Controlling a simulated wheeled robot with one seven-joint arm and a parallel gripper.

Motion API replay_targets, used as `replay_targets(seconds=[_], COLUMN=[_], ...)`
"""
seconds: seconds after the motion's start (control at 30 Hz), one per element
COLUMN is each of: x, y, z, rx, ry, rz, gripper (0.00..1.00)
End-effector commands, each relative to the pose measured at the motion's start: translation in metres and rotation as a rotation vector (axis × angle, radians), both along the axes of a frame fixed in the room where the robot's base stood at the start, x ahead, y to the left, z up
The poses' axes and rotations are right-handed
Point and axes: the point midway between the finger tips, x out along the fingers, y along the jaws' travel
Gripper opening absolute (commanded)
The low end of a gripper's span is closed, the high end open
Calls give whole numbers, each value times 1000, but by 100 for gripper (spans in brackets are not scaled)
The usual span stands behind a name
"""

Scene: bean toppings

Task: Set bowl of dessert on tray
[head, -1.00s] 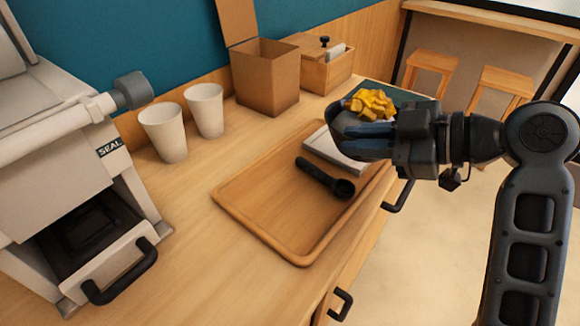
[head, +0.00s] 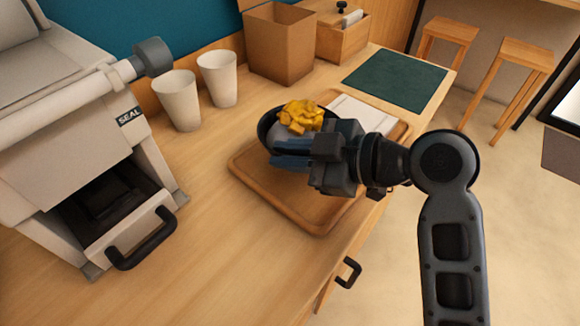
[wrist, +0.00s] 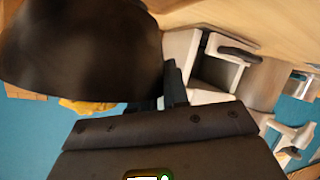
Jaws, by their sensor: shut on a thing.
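The dark bowl (head: 267,127) holds yellow chunks of dessert (head: 302,115). My gripper (head: 297,153) is shut on the bowl's near side and holds it upright over the wooden tray (head: 305,222). Whether the bowl touches the tray cannot be told, since the gripper and bowl hide that part. In the wrist view the bowl (wrist: 80,55) fills the upper left as a large dark shape, with some yellow dessert (wrist: 85,105) showing at its edge. The dark spoon seen earlier on the tray is hidden now.
A white flat item (head: 362,112) lies at the tray's far right part. Two white cups (head: 177,100), a cardboard box (head: 280,45) and a wooden box (head: 342,35) stand behind. A green mat (head: 395,80) lies at back right. The sealing machine (head: 90,140) stands at left.

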Motion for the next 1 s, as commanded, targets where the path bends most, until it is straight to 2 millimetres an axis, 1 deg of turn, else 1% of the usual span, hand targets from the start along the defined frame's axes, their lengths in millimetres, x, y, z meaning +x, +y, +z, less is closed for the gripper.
replay_targets(seconds=[0.23,0.3,0.47,0.5,0.77,1.0], x=[-1,0,0,0,0,0], y=[0,0,-1,-1,-1,-1], z=[-32,-37,-38,-39,-38,-38], rx=[0,1,0,0,0,0], ry=[5,3,1,2,2,2], rz=[0,0,0,0,0,-1], gripper=[0,0,0,15,40,41])
